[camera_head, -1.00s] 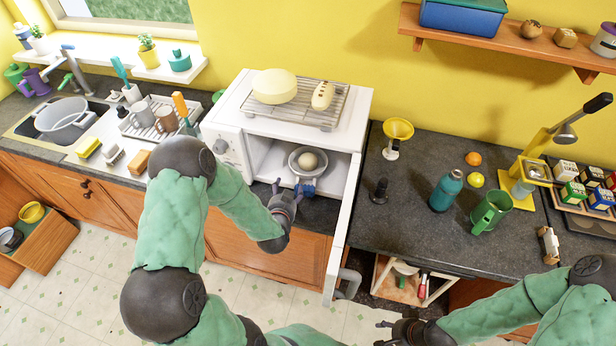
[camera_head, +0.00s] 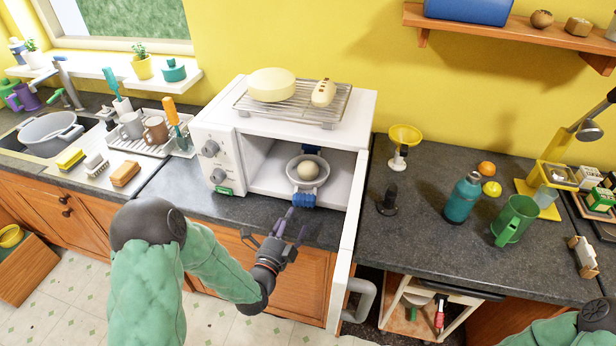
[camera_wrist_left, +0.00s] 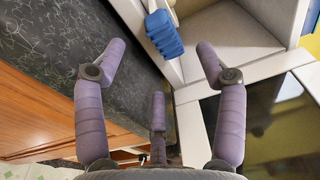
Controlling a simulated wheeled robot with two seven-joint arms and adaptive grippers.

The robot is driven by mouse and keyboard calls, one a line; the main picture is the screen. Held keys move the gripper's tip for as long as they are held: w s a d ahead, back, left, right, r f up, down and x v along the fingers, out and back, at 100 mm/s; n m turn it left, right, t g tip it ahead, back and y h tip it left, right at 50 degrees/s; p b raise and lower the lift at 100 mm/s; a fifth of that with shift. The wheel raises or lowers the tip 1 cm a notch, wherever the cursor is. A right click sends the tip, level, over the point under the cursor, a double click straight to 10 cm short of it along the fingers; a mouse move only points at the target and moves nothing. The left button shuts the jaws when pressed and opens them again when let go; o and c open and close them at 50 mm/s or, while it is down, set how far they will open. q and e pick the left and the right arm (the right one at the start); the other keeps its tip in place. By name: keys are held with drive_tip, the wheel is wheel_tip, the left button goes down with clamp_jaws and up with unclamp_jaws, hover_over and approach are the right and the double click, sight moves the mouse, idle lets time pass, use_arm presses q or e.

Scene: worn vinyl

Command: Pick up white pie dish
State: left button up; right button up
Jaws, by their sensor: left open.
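A pale round dish (camera_head: 322,172), likely the white pie dish, sits inside the open white oven (camera_head: 262,185) with a round beige item (camera_head: 308,169) on it. A ribbed blue piece (camera_head: 304,200) is at the dish's front, by the oven opening; it also shows in the wrist view (camera_wrist_left: 164,36), ahead of my fingers. My left gripper (camera_head: 279,230) is open and empty, in front of and below the oven opening, apart from the dish. Its purple fingers are spread in the wrist view (camera_wrist_left: 158,66). My right arm shows at the lower right; its gripper is out of view.
The open oven door (camera_head: 347,240) stands out to the right of my left gripper. A wire rack (camera_head: 327,108) with two foods is on the oven. A black item (camera_head: 388,200), blue bottle (camera_head: 463,198) and green mug (camera_head: 513,221) stand on the right counter.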

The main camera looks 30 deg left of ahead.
sight(300, 205)
use_arm(q)
drive_tip(key=shift+w+a+f+b, duration=0.1)
drive_tip(key=shift+w+a+b, duration=0.1)
drive_tip(key=shift+w, duration=1.25)
drive_tip(key=shift+w+a+b, duration=0.15)
drive_tip(key=shift+w, duration=1.25)
drive_tip(key=shift+w+a+f+b, duration=0.1)
drive_tip(key=shift+w+a+b, duration=0.1)
drive_tip(key=shift+w, duration=1.25)
drive_tip(key=shift+r, duration=0.15)
clamp_jaws()
